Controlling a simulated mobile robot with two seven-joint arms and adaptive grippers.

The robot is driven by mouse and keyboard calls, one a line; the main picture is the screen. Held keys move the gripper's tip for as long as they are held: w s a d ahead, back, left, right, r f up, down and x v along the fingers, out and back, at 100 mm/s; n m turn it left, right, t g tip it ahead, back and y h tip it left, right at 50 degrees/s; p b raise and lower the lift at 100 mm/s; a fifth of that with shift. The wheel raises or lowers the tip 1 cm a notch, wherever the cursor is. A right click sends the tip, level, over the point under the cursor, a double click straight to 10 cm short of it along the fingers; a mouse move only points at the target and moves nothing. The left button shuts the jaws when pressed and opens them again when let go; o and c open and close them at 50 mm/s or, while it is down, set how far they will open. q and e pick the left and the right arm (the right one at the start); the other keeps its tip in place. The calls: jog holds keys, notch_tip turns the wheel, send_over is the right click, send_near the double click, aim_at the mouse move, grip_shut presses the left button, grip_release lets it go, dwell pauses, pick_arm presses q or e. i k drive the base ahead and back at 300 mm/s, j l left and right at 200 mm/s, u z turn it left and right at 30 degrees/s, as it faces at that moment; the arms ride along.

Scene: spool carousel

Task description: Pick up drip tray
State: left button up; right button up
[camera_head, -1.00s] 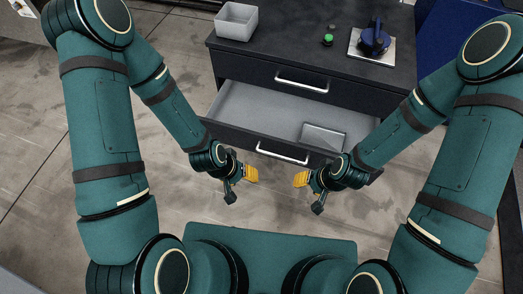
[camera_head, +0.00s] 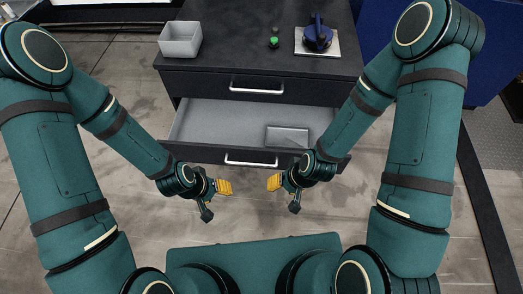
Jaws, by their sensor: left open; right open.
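A flat silver-grey tray (camera_head: 288,136), which looks like the drip tray, lies in the right part of the open drawer (camera_head: 215,120). My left gripper (camera_head: 216,200) is open and empty in front of the drawer, below and left of its handle. My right gripper (camera_head: 284,195) is open and empty in front of the drawer's right part, nearer to me than the tray. Both grippers are apart from the tray. My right forearm covers the drawer's right end.
The dark cabinet (camera_head: 235,55) carries a light grey open bin (camera_head: 181,40) at left, a green button (camera_head: 274,43) and a blue device on a metal plate (camera_head: 318,38). The upper drawer with its handle (camera_head: 256,89) is shut. A blue panel stands at right.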

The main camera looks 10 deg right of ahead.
aim_at(294, 138)
jog(key=i+l+z, duration=0.4)
jog(key=l, duration=0.2)
jog(key=i+l+z, duration=0.4)
jog(key=l, duration=0.15)
